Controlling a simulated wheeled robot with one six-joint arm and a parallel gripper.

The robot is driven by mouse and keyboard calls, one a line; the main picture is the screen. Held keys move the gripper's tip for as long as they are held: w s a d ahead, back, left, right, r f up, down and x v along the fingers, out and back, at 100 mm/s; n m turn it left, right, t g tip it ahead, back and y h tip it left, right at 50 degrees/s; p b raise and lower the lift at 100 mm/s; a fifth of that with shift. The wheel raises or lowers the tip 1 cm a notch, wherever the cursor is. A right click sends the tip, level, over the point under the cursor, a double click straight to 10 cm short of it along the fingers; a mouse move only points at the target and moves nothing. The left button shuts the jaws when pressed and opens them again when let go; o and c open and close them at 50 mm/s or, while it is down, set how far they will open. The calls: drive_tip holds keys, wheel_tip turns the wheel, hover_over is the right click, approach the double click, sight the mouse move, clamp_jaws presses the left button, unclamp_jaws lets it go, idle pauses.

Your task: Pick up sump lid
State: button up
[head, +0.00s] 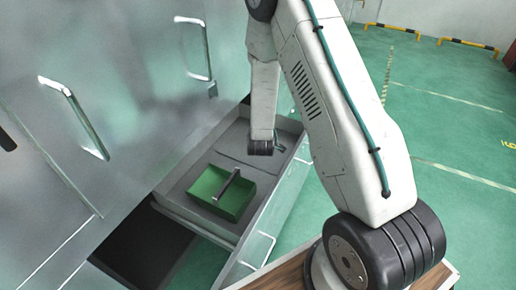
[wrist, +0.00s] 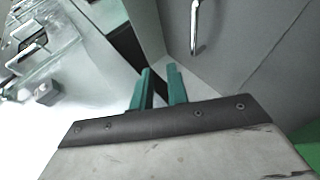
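I cannot pick out a sump lid for certain in either view. In the head view, a flat grey surface with a dark outline (head: 249,151) lies at the far end of the open drawer, partly hidden by my arm; I cannot tell whether it is a lid or part of the drawer. My gripper (wrist: 159,72) shows in the wrist view with two teal fingers apart and nothing seen between them. In the head view my arm's end is over the drawer's far part, and the fingers are mostly hidden.
The open grey drawer (head: 172,205) holds a green carrier (head: 207,184) with a dark bar handle. The metal cabinet front (head: 130,95) rises at the left with long handles. A metal handle (wrist: 194,28) is ahead of my fingers. Green floor (head: 450,120) is clear at the right.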

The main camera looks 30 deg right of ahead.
hover_over(260, 158)
wheel_tip(260, 158, down, 8)
drive_tip(key=shift+s+a, duration=0.1)
drive_tip(key=shift+w+d+f, duration=0.25)
drive_tip(key=shift+w+d, duration=0.05)
drive_tip(key=shift+w, duration=0.25)
drive_tip(key=shift+x, duration=3.1)
clamp_jaws()
